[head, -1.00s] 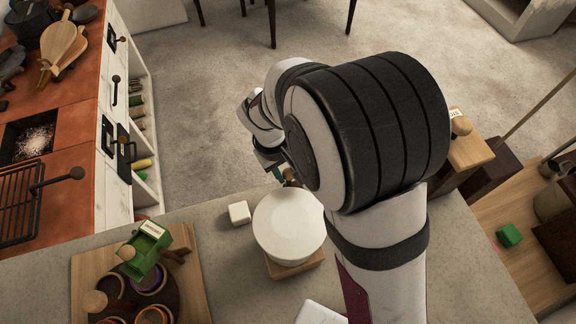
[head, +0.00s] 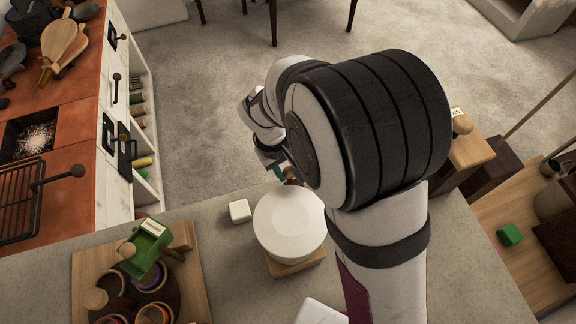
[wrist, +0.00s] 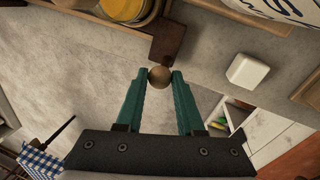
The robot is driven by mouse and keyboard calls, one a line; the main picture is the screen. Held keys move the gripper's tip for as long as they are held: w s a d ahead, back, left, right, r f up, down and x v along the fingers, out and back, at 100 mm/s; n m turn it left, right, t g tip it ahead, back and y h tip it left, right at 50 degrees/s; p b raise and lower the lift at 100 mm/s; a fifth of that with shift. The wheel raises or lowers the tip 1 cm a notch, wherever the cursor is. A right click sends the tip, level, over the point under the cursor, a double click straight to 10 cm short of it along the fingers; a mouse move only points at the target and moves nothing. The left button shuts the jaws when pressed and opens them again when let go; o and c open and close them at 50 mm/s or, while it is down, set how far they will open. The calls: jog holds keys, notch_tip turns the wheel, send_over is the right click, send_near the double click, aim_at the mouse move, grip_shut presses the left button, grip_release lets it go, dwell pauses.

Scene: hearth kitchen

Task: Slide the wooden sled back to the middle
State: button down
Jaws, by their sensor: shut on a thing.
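My gripper (wrist: 160,77) is shut on a round wooden knob (wrist: 160,74) in the wrist view. The knob touches a dark brown wooden piece (wrist: 168,42). That piece leads to a wooden holder (wrist: 97,11) with a yellow-topped round thing in it, cut off by the frame's top edge. I cannot tell for sure which of these parts make up the sled. In the head view my gripper (head: 283,170) is at the counter's far edge, and my own arm hides most of the sled.
A white cube (head: 240,211) and a round white-lidded jar (head: 288,226) on a wooden board (head: 296,267) stand close to my gripper. A wooden tray (head: 188,287) with small bowls and a green box (head: 147,250) is at the left. Counter between them is clear.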

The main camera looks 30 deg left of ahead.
dwell(0.4)
jog(key=w+d, duration=0.9)
jog(key=shift+w, duration=0.2)
jog(key=c, duration=0.5)
grip_release()
jog(key=shift+c, duration=0.2)
notch_tip(320, 180, up, 16)
jog(key=s+a, duration=0.1)
jog(key=s, duration=0.1)
jog(key=shift+s+a+f, duration=0.2)
jog(key=shift+s+a, duration=0.05)
jog(key=shift+s, duration=0.1)
